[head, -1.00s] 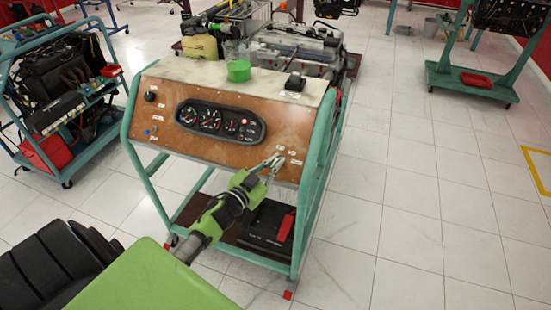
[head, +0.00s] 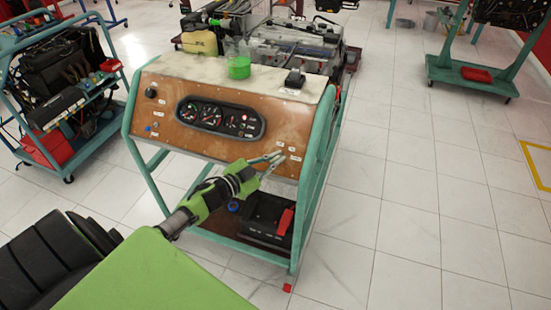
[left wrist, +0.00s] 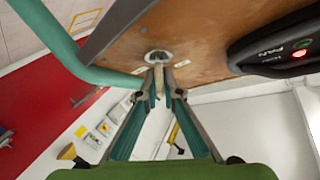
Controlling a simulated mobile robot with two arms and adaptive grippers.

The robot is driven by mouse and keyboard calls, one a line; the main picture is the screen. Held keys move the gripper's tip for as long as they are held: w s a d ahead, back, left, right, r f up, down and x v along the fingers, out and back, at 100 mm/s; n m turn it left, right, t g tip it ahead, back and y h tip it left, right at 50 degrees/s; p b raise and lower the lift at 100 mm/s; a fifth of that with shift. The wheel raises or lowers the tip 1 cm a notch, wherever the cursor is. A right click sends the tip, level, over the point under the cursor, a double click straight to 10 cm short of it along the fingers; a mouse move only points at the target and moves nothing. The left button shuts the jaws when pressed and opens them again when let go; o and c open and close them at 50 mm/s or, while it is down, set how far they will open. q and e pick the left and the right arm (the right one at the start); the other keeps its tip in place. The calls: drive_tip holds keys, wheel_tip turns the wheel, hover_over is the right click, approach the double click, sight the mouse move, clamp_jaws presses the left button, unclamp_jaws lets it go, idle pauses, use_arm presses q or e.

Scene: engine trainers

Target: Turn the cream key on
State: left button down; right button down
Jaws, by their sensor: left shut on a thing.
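The brown control panel (head: 165,105) of the engine trainer slopes toward me in the head view. My left gripper (head: 277,160) reaches its lower right part, by small white labels. In the left wrist view my left gripper (left wrist: 158,88) has its two fingers closed on the narrow cream key (left wrist: 158,77). The key sticks out of a round metal lock (left wrist: 158,57) in the panel. In the head view the fingers hide the key, and its exact turn angle is hard to tell. My right gripper is not in view.
The gauge cluster (head: 220,118) sits left of the gripper, with a red light lit. The teal frame (head: 318,150) runs close on the right. A black battery (head: 262,220) stands on the lower shelf. Floor to the right is clear.

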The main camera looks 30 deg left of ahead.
use_arm(q)
drive_tip(key=c, duration=2.2)
unclamp_jaws()
drive_tip(key=shift+s, duration=0.1)
drive_tip(key=v, duration=1.2)
drive_tip(key=s+f+n+g+y+b, duration=0.15)
drive_tip(key=s+f, duration=0.35)
drive_tip(key=f, duration=0.6)
drive_tip(key=s+f+n+g+y, duration=0.25)
drive_tip(key=s+f, duration=0.25)
drive_tip(key=f, duration=0.6)
drive_tip(key=s+f+n+g+y, duration=0.1)
drive_tip(key=s+f+g, duration=0.3)
drive_tip(key=f, duration=0.7)
drive_tip(key=s+d+f+g, duration=0.2)
drive_tip(key=s+d+f, duration=0.3)
drive_tip(key=s, duration=0.3)
drive_tip(key=s+d+f+g+h, duration=0.1)
drive_tip(key=s+d+f+g, duration=0.1)
drive_tip(key=s+d+f, duration=0.4)
drive_tip(key=s+d+f+g+b, duration=0.1)
drive_tip(key=s+d+f+g, duration=0.2)
drive_tip(key=s, duration=0.9)
drive_tip(key=shift+s+d+f+n+h, duration=0.2)
drive_tip(key=shift+d+f, duration=0.4)
drive_tip(key=shift+f, duration=0.25)
drive_tip(key=shift+s+d+f+n+h, duration=0.1)
drive_tip(key=shift+d+f+n, duration=0.1)
drive_tip(key=shift+d+f, duration=0.5)
